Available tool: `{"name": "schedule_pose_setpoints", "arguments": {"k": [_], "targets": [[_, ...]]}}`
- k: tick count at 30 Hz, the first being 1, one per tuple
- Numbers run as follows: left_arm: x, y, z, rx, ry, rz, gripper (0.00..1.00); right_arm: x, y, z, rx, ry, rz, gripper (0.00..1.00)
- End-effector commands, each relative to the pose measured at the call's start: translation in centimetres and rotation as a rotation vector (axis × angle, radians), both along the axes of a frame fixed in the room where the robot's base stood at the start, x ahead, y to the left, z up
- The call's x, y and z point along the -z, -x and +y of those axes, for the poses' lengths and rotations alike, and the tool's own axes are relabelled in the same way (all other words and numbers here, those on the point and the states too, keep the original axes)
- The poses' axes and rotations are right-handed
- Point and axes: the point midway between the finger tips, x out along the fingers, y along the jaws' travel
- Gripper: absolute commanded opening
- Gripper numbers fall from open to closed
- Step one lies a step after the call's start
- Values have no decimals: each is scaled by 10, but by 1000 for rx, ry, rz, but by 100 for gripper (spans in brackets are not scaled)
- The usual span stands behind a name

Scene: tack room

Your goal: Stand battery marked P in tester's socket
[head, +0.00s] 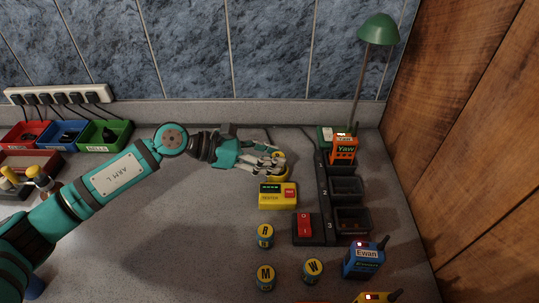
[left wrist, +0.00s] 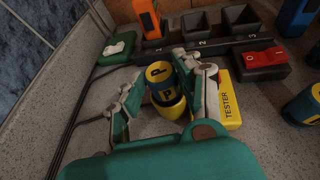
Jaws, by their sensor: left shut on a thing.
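My left gripper (head: 279,162) reaches in from the left, behind the yellow tester (head: 277,195). In the left wrist view its fingers (left wrist: 162,92) are shut on the blue-and-yellow battery marked P (left wrist: 160,76), one finger on each side. The battery looks upright, its P-marked top facing the camera. The tester's round yellow socket (left wrist: 172,109) shows at the battery's lower end. I cannot tell whether the battery rests fully in it. In the head view the fingers mostly hide battery and socket. My right gripper is not in view.
Batteries marked R (head: 265,236), M (head: 265,277) and W (head: 313,270) stand in front of the tester. A red switch (head: 304,225) and a charger row with black bays (head: 346,189) lie to the right. The orange Yaw radio (head: 344,150) and blue Ewan radio (head: 363,260) stand nearby.

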Motion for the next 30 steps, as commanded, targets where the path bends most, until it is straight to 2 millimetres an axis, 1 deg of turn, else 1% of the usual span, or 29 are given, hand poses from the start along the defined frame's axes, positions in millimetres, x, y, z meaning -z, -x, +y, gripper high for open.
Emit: {"name": "schedule_pose_setpoints", "arguments": {"k": [5, 6, 7, 17, 30], "targets": [[4, 0, 0, 0, 1, 0, 0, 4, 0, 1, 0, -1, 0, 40], [3, 0, 0, 0, 1, 0, 39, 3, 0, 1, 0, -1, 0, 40], [3, 0, 0, 0, 1, 0, 43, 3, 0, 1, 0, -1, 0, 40], [3, 0, 2, 0, 0, 0, 44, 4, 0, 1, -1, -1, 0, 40], [-10, 6, 34, -1, -1, 1, 44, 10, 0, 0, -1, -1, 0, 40]]}}
